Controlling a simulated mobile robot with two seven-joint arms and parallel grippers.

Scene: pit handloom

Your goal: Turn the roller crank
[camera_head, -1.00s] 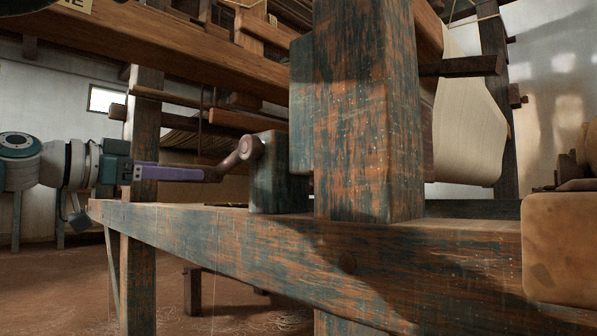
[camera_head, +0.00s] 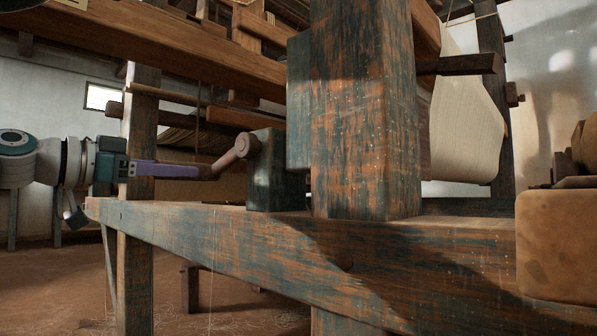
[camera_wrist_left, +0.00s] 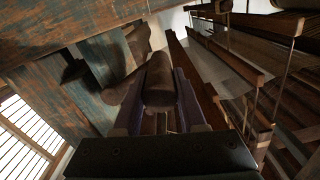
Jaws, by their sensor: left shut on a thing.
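The roller crank (camera_head: 228,159) is a brown wooden crank at the left of the loom's thick front post. Its hub sits against a short dark block (camera_head: 276,180) on the long beam, and its arm slopes down to the left from the hub. My left gripper (camera_head: 193,171) comes in level from the left, its purple fingers shut on the crank's handle. In the left wrist view the round handle (camera_wrist_left: 160,82) lies between the two fingers, with the crank arm (camera_wrist_left: 122,88) just left of it. The fingertips are partly hidden behind the handle. My right gripper is not in view.
The worn blue-and-orange post (camera_head: 362,120) and long beam (camera_head: 250,237) stand close to the crank. A roll of pale cloth (camera_head: 465,115) hangs behind the post. A tan block (camera_head: 556,240) is at the right edge. Open floor lies below left.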

